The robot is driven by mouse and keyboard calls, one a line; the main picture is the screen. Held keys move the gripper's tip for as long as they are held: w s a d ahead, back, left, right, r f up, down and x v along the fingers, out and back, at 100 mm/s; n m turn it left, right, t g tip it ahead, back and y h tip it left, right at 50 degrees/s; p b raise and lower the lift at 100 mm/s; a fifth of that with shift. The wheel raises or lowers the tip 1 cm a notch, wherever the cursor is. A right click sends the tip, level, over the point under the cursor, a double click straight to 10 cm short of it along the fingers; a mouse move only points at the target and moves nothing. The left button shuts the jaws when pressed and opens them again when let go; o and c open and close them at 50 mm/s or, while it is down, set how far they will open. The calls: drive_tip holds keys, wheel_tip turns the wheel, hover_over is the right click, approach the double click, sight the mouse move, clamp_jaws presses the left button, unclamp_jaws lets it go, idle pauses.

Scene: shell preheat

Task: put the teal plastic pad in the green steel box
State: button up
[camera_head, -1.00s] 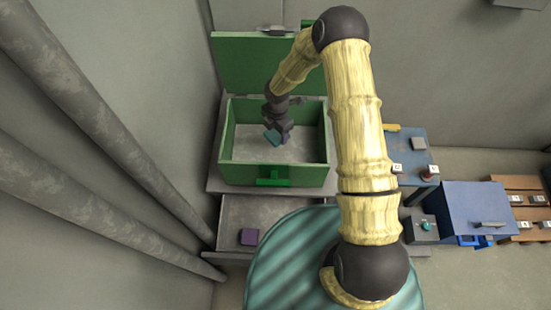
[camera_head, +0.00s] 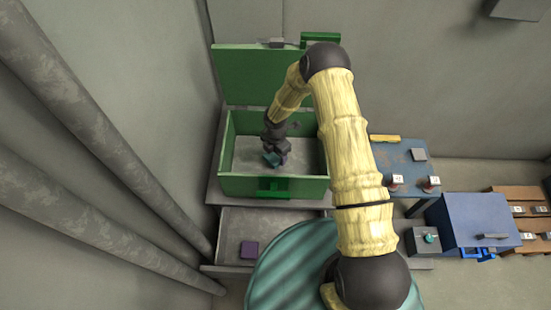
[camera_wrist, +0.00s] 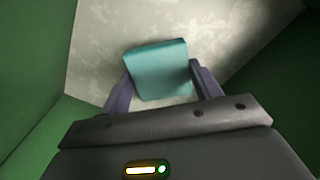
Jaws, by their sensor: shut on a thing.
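The teal plastic pad (camera_wrist: 157,70) is held between the two fingers of my gripper (camera_wrist: 160,88) in the wrist view. In the head view the pad (camera_head: 271,159) shows small beside my gripper (camera_head: 278,158), inside the outline of the green steel box (camera_head: 240,186). The box is open, with its lid (camera_head: 245,75) raised at the back. Its pale floor shows past the pad in the wrist view (camera_wrist: 95,50), with green walls on both sides. I cannot tell how far the pad is above the floor.
To the right stand a blue table (camera_head: 405,163) with small items and a blue box (camera_head: 480,220). Grey pipes (camera_head: 90,120) run along the left.

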sight(276, 158)
drive_tip(key=shift+f, duration=1.8)
drive_tip(key=shift+w+f, duration=0.1)
drive_tip(key=shift+f, duration=0.05)
drive_tip(key=o, duration=1.1)
drive_tip(key=shift+a, duration=0.15)
drive_tip(key=shift+c, duration=0.2)
drive_tip(key=shift+r, duration=0.3)
wheel_tip(276, 158, up, 12)
drive_tip(key=shift+f, duration=0.15)
